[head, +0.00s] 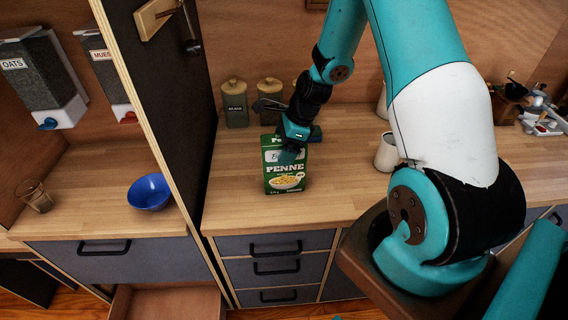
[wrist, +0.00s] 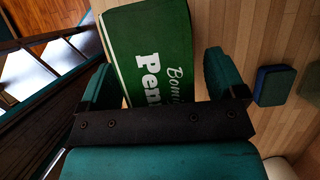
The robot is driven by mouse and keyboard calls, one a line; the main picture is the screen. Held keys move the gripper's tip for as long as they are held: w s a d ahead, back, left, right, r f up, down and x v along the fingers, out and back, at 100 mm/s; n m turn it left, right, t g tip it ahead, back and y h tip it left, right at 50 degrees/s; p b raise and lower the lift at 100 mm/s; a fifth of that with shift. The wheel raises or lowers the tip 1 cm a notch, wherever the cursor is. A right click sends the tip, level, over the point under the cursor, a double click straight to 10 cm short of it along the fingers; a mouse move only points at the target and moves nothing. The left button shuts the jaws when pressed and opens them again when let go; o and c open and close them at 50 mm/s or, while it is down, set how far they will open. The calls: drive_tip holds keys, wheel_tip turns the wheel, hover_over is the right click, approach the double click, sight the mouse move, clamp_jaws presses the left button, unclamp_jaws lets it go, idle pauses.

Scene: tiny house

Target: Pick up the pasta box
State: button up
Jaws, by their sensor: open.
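The green pasta box (head: 285,180), labelled Penne, stands upright on the wooden counter in the head view. My gripper (head: 291,150) is at the upper part of the box, partly covering its label. In the wrist view the green box (wrist: 150,50) lies between the two fingers of my gripper (wrist: 158,82). The fingers are open, one on each side of the box, with a gap visible at least on the right side. The lower end of the box label is hidden behind the gripper's dark palm bar.
Green canisters (head: 234,104) stand behind the box along the wall. A white mug (head: 386,153) stands to its right. A dark partition (head: 172,90) rises at the left, with a blue bowl (head: 149,192) beyond it. The counter (head: 235,205) in front of the box is clear.

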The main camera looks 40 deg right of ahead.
drive_tip(key=shift+f, duration=0.1)
drive_tip(key=c, duration=1.6)
clamp_jaws()
drive_tip(key=shift+r, duration=0.2)
